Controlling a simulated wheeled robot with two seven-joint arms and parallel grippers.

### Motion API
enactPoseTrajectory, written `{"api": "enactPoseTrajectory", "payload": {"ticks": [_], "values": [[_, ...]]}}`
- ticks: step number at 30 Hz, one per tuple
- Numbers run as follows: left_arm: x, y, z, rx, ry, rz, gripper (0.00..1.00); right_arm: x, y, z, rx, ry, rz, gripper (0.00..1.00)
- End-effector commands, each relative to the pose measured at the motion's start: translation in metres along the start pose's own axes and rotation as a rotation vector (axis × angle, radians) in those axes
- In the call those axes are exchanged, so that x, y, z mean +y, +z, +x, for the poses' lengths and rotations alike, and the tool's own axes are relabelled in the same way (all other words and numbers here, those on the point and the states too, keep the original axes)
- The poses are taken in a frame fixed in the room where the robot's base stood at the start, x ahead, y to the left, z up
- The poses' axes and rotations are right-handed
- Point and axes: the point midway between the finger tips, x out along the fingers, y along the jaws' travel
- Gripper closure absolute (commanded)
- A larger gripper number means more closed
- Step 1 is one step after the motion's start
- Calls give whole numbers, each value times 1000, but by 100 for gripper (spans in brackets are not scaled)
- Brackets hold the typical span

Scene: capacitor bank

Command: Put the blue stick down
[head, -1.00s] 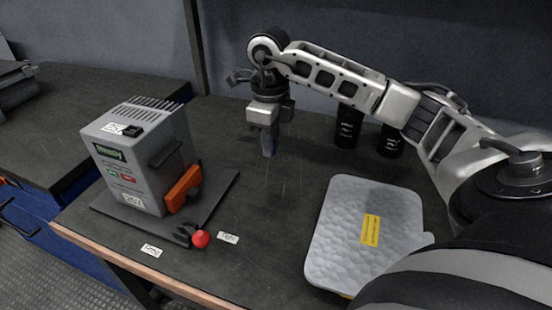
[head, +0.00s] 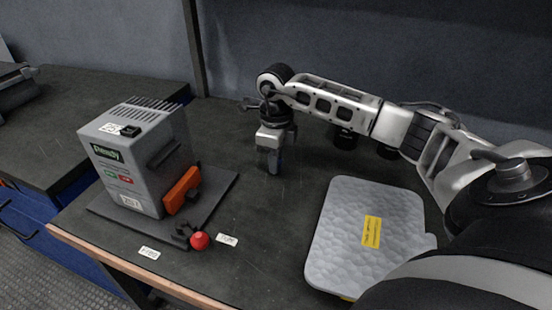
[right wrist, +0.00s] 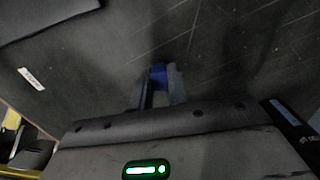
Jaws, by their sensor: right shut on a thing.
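My right gripper (head: 272,166) hangs pointing down over the middle of the dark table, between the grey box and the pale textured mat. It is shut on the blue stick (right wrist: 158,74), which shows as a small blue piece between the two fingers in the right wrist view. Most of the stick is hidden by the fingers. The fingertips look close to the tabletop; I cannot tell whether the stick touches it. My left gripper is not in view.
A grey box (head: 125,155) with an orange handle (head: 181,190) stands on a dark base plate at left. A red ball knob (head: 199,241) is at its front. A pale textured mat (head: 345,235) lies at right. Black cylinders (head: 345,138) stand behind my arm. Table around the gripper is clear.

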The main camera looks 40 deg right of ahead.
Motion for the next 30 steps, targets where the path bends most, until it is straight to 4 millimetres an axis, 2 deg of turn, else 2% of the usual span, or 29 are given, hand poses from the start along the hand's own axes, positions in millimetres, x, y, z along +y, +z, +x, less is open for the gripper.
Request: {"api": "enactPoseTrajectory", "payload": {"ticks": [12, 13, 15, 24, 30], "values": [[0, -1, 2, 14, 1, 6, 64, 0, 0, 11, 1, 0, 1, 100], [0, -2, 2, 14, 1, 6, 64, 0, 0, 11, 1, 0, 1, 80], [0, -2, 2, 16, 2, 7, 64, 0, 0, 11, 1, 0, 1, 61], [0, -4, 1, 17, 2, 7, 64, 0, 0, 9, 0, 0, 1, 61], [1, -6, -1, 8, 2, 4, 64, -1, 1, -14, -4, -2, 1, 61]]}}
